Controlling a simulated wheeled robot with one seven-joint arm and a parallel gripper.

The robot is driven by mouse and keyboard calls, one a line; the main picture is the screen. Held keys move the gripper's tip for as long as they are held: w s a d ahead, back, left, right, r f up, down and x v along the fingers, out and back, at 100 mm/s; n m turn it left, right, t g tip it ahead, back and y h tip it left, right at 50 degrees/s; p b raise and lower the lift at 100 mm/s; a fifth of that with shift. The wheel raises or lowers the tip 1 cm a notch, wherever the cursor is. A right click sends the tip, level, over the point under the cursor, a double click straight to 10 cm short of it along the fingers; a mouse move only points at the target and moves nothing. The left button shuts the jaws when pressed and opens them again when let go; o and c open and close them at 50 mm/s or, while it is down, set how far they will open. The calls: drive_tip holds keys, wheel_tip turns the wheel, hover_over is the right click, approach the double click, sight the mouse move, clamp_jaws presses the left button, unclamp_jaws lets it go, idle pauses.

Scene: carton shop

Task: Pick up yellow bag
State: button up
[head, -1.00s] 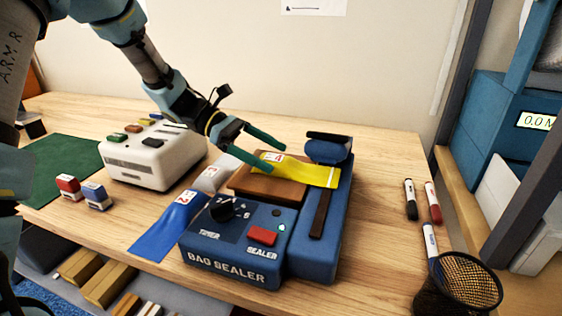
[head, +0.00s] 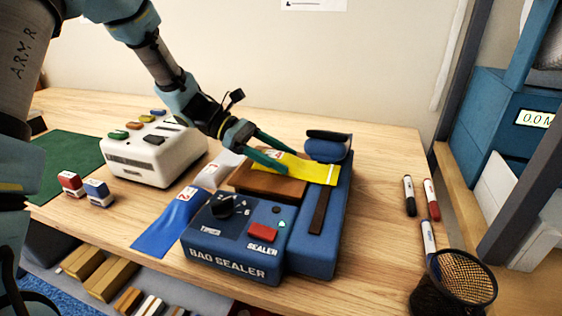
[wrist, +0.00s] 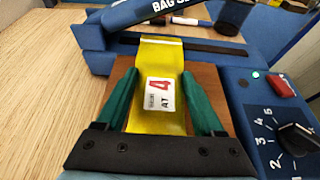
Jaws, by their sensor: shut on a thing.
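The yellow bag (head: 318,170) lies flat across the brown wooden block (head: 262,184) and the blue bag sealer (head: 225,240). In the wrist view the yellow bag (wrist: 158,62) carries a white label with a red 4. My gripper (head: 298,160) has its two green fingers at the bag's left part, low over the block. In the wrist view my gripper (wrist: 160,77) has one finger along each side of the bag, shut on it.
A blue bag (head: 170,225) and a whitish bag (head: 217,170) lie left of the sealer. A white device (head: 150,165), red and blue stamps (head: 97,193), markers (head: 409,196) and a black mesh cup (head: 455,285) stand around.

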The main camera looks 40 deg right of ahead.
drive_tip(key=c, duration=0.5)
